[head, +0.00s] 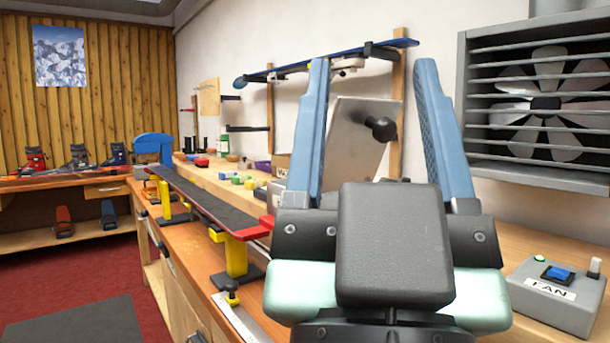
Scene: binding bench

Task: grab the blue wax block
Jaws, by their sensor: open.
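My gripper (371,64) fills the right foreground, with its two light-blue fingers spread wide and nothing held between them. Several small coloured wax blocks lie on the bench to the left of it, further back. One of these looks like the blue wax block (226,175), next to green and yellow ones; it is small in the picture and its outline is hard to make out. My gripper is well apart from it, nearer to the camera and to the right.
A long dark ski (208,203) rests on yellow vises along the bench's front edge, left of my gripper. A grey tilted plate (352,135) stands behind the fingers. A fan switch box (556,293) sits at right, below a wall fan (545,100).

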